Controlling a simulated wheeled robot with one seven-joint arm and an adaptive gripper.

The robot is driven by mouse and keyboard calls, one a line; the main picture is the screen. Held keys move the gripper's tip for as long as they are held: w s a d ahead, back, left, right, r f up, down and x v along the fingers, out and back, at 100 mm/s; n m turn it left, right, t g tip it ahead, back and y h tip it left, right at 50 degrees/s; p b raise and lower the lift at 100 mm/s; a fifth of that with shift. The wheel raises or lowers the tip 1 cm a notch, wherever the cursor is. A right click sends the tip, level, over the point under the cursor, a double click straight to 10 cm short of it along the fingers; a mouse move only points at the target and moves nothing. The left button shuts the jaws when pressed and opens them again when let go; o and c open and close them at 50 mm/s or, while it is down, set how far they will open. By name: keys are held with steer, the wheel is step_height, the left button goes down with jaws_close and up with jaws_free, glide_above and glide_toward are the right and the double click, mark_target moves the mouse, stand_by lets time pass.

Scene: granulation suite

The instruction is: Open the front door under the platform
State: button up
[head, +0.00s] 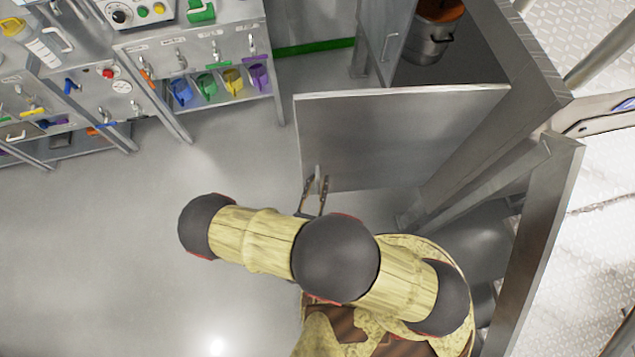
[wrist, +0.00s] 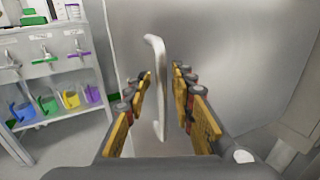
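The front door (head: 400,130) is a flat grey metal panel beside the platform frame; it fills much of the wrist view (wrist: 240,60). Its far side edge stands out to the left of the frame, with a gap into the dark space behind it. Its pale upright bar handle (wrist: 161,85) is near the panel's left edge and shows small in the head view (head: 318,171). My gripper (wrist: 163,74) is open, with one finger on each side of the handle. In the head view the fingers (head: 316,184) reach the door's lower left part. Contact with the handle cannot be told.
A metal pot (head: 428,42) stands in the space behind the door. A sloping platform post (head: 545,200) is close on the right. The grey floor (head: 110,240) at the left is clear.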

steer(key=shift+r, duration=5)
